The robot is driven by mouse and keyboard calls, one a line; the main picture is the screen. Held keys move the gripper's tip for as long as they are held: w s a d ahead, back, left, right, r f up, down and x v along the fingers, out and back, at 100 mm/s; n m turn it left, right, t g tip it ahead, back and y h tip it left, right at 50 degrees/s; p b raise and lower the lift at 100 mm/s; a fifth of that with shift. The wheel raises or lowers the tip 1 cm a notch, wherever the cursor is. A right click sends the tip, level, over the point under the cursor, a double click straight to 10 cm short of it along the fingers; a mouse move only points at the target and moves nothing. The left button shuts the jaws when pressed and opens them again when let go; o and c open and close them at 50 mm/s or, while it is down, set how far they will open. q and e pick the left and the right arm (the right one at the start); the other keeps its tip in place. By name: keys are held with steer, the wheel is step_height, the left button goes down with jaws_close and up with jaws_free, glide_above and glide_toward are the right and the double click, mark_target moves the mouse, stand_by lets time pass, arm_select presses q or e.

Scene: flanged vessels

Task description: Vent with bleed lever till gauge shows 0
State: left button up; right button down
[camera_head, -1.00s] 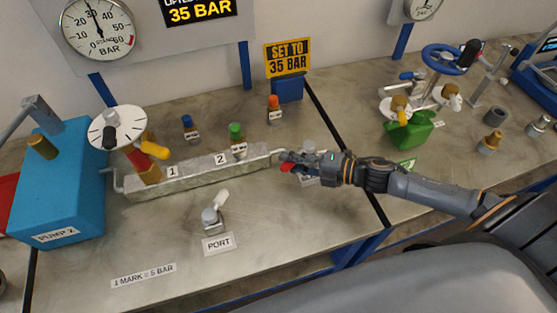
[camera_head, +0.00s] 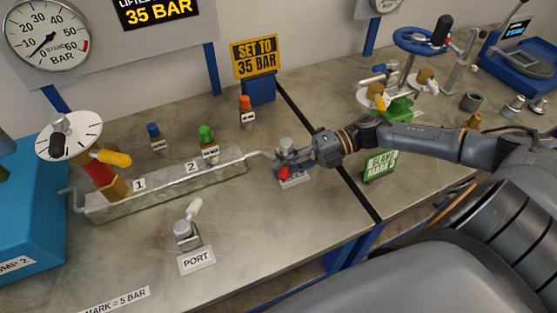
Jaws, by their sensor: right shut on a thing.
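My right gripper (camera_head: 284,163) is shut on the small red bleed lever (camera_head: 283,173), at the right end of the pipe from the long metal block. The gripper hides most of the lever, so its exact angle is hard to tell. The lever sits on a small valve with a white label (camera_head: 294,181). The round white gauge (camera_head: 47,35), marked STAND and BAR, is on the wall panel at upper left. Its dark needle points down-left, at or close to 0. My left gripper is not in view.
A PORT valve (camera_head: 187,234) stands in front. A yellow sign (camera_head: 255,57) reads SET TO 35 BAR.

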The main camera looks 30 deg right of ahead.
stand_by(0.3)
steer(key=c, duration=1.1)
jaws_free()
steer(key=shift+c, duration=0.2)
